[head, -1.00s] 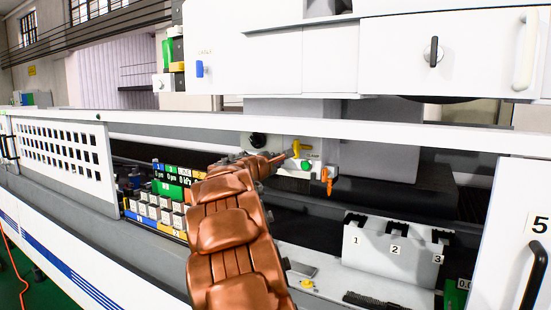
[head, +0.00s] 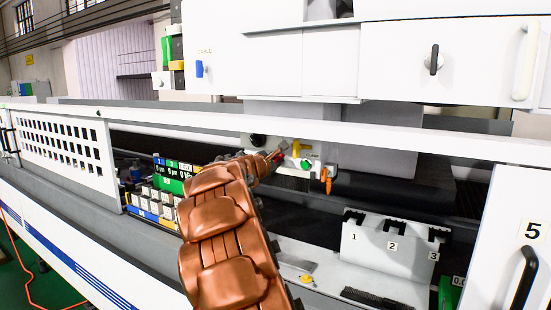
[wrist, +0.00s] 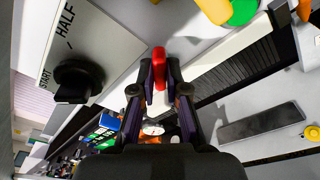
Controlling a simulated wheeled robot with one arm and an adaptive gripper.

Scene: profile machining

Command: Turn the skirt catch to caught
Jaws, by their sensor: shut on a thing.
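A small red handle (wrist: 159,66) stands between my fingertips in the wrist view; it appears to be the skirt catch, though I see no label on it. My gripper (wrist: 159,78) is shut on its lower part, and the red top sticks out beyond the fingers. In the head view a bit of the red handle (head: 280,154) shows at the end of my gripper (head: 271,160), just left of a yellow lever. The handle's base is hidden, and I cannot tell its set position.
A black knob (wrist: 78,80) marked START and HALF is close to the left. The yellow lever (head: 296,148), green button (head: 305,163) and orange handle (head: 327,181) are close to the right. A numbered white rack (head: 388,256) stands below. A long white rail (head: 400,142) runs above my gripper.

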